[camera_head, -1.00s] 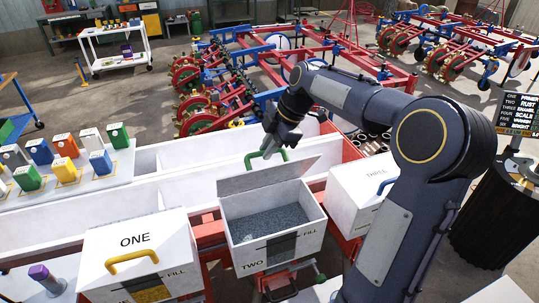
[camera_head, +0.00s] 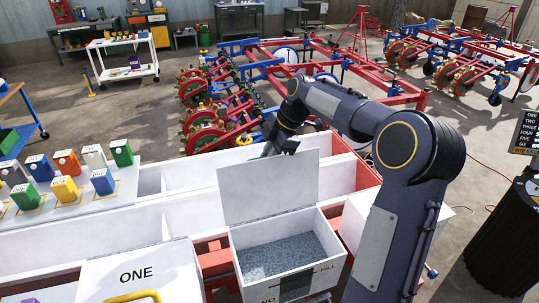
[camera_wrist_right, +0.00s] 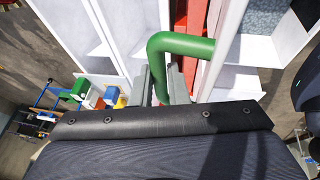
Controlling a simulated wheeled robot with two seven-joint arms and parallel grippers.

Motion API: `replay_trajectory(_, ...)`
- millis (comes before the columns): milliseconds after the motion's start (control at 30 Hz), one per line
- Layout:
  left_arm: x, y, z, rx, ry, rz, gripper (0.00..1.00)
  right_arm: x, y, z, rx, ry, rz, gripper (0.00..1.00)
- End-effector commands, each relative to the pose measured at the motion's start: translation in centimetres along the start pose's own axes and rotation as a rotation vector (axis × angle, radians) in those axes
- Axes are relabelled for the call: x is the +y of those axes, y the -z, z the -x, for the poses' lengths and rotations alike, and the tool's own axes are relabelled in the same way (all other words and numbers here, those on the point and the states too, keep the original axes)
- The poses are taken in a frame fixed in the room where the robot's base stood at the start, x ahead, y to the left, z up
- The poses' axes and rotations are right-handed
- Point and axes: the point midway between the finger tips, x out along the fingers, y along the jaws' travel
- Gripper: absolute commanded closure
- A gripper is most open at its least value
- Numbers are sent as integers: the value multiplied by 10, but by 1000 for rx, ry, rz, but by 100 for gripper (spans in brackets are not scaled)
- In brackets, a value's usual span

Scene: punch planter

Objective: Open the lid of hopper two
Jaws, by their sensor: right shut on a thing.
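Hopper two (camera_head: 332,270) is a white box at the lower middle of the head view, with grey grains inside; its front label is cut off by the frame edge. Its lid (camera_head: 268,188) stands steeply raised at the back edge, inner face toward me. My right gripper (camera_head: 282,147) is behind the lid's upper edge and partly hidden by it. In the right wrist view, the right gripper's fingers (camera_wrist_right: 163,84) are shut on one leg of the green handle (camera_wrist_right: 185,43). My left gripper is not in view.
Hopper one (camera_head: 140,274), closed with a yellow handle, stands left of hopper two. Another white hopper (camera_head: 355,222) stands to the right, partly behind my right arm. Coloured canisters (camera_head: 68,162) stand on a white surface at left. A long white trough (camera_head: 195,204) runs behind the hoppers.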

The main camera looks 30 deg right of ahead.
Motion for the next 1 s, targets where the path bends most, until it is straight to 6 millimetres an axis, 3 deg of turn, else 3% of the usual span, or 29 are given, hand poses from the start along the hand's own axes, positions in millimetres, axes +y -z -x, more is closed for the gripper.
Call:
replay_trajectory(467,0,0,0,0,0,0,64,3,0,1,1,-9,4,100)
replay_trajectory(500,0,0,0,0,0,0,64,3,1,1,1,-10,4,84)
replay_trajectory(667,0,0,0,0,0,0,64,3,1,1,1,-9,4,64)
replay_trajectory(1000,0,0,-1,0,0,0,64,3,0,8,0,-9,2,64)
